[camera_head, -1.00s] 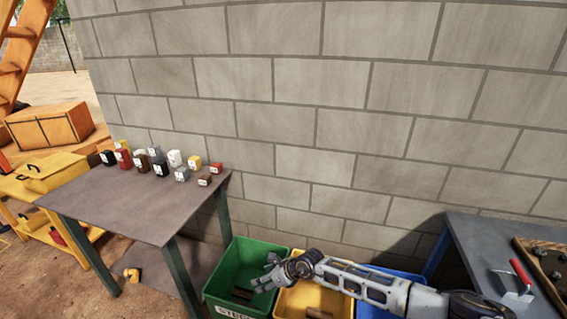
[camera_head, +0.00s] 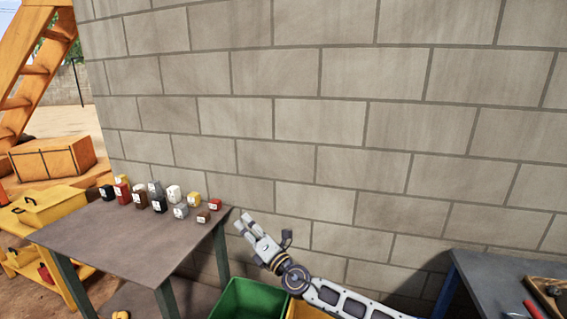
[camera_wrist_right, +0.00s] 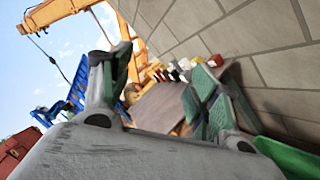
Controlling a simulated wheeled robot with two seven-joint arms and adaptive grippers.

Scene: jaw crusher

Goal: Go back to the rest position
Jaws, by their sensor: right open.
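My right gripper (camera_head: 243,224) is in front of the block wall in the head view, above the green bin and just right of the table's corner. Its fingers are apart and nothing is between them. In the right wrist view the two fingers of my right gripper (camera_wrist_right: 160,85) stand wide apart, with the table seen beyond them. My right arm comes in from the bottom right. My left gripper is not in view.
A table (camera_head: 125,240) at the left bears several small coloured blocks (camera_head: 157,203). A green bin (camera_head: 250,299) and a yellow bin (camera_head: 305,311) stand below my arm. A dark workbench (camera_head: 485,283) with a red-handled tool (camera_head: 533,310) is at the right. The grey wall (camera_head: 330,110) closes the back.

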